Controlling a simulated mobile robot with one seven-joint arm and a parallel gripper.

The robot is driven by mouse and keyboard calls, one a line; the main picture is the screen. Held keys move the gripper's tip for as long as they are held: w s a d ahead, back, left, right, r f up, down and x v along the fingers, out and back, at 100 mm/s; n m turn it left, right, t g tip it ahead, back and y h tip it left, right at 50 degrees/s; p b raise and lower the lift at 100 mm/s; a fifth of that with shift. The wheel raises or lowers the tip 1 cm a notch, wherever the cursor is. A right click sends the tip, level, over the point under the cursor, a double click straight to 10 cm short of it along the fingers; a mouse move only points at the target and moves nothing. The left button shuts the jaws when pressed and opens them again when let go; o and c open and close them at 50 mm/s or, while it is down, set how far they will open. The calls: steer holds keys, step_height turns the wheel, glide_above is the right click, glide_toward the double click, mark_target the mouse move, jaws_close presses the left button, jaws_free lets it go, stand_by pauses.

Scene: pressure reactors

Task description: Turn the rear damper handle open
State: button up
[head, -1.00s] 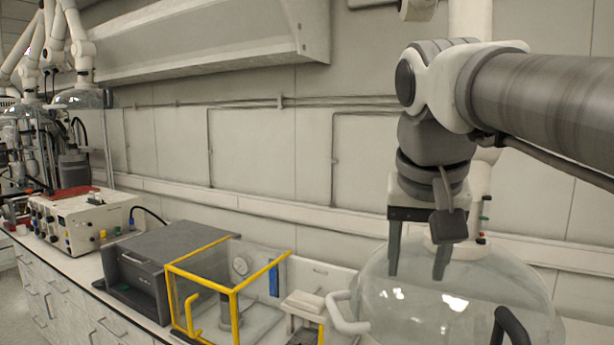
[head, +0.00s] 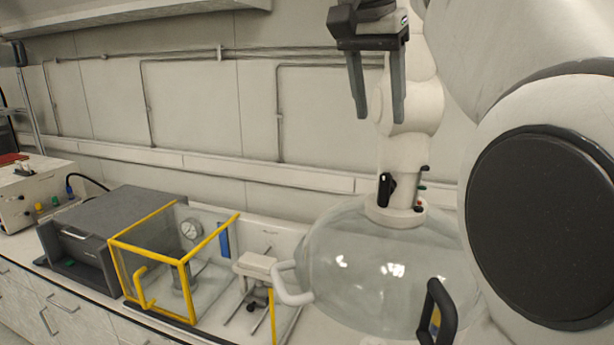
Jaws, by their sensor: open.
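A clear dome hood (head: 345,265) hangs at the lower right from a white extraction duct (head: 404,158). A small black handle (head: 386,190) stands upright at the left of the duct, just above the dome's collar. A thinner dark lever (head: 423,178) with green and red parts sits at the duct's right side. I cannot tell for sure which of these is the rear damper handle. My gripper (head: 380,117) is open and empty, with its fingers pointing down. In the picture it is above the black handle and apart from it, in front of the duct.
A white loop handle (head: 290,286) and a black loop handle (head: 437,312) show at the dome's edge. A yellow-framed clear box (head: 183,262) and a grey machine (head: 125,225) stand on the bench to the left. My large arm link blocks the right side.

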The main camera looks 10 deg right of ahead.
mark_target(385, 174)
steer(key=b+x, duration=0.1)
steer(key=x, duration=1.3)
steer(key=shift+f+b, duration=0.15)
steer(key=shift+b, duration=0.2)
jaws_close()
